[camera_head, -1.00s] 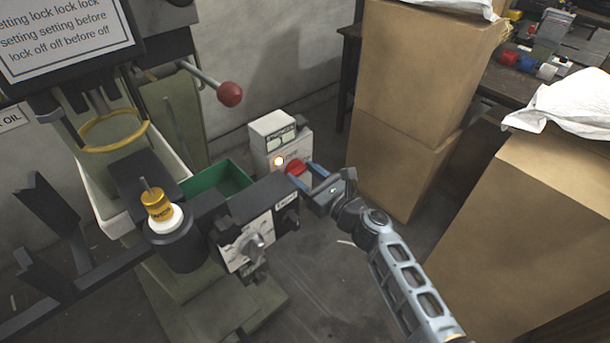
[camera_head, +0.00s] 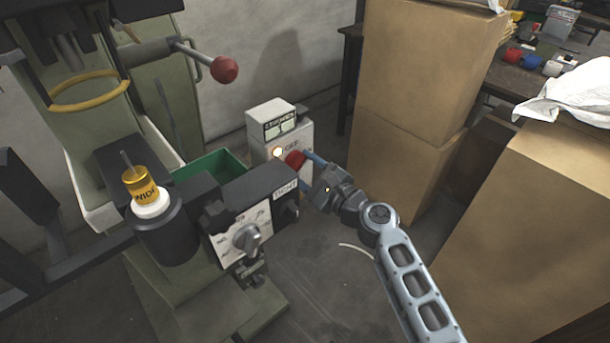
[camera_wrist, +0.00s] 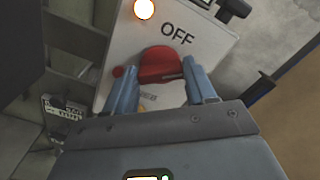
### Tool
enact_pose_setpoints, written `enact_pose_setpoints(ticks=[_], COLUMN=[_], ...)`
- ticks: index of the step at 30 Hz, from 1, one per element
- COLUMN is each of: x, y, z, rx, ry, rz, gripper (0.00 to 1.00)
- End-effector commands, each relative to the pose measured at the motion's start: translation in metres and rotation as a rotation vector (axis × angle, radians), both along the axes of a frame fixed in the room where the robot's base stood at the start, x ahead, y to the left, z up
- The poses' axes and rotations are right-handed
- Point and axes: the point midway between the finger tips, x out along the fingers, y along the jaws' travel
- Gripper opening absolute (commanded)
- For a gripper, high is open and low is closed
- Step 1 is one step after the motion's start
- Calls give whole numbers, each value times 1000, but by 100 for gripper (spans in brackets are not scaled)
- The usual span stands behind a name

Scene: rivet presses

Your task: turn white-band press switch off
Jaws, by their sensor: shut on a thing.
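A red switch knob (camera_head: 294,158) sits on the front of a pale control box (camera_head: 270,123). In the wrist view the knob (camera_wrist: 160,66) is between the two blue fingers of my gripper (camera_wrist: 162,80), which is shut on it. The word OFF is printed above the knob. A lamp (camera_wrist: 144,9) at the upper left of the panel glows. In the head view my gripper (camera_head: 304,170) reaches the knob from the right. The green press (camera_head: 190,300) stands at left, with a yellow ring and a gold cylinder (camera_head: 140,184) on a white collar.
A lever with a red ball (camera_head: 224,69) juts from the press. A dark dial unit (camera_head: 240,195) stands close to the left of my gripper. Stacked cardboard boxes (camera_head: 425,70) rise behind, and another box (camera_head: 530,220) is at right. Some floor shows between.

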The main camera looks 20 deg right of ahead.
Motion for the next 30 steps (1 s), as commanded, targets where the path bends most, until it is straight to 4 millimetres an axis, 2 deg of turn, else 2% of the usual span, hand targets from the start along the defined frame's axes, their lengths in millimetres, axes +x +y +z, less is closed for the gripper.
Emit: enact_pose_setpoints(ticks=[1, 18, 30], x=[0, -1, -1], y=[1, 2, 2], z=[-4, -6, -6], rx=[-43, -552, -809], ry=[-16, -180, -263], rz=[1, 0, 1], gripper=[25, 25, 25])
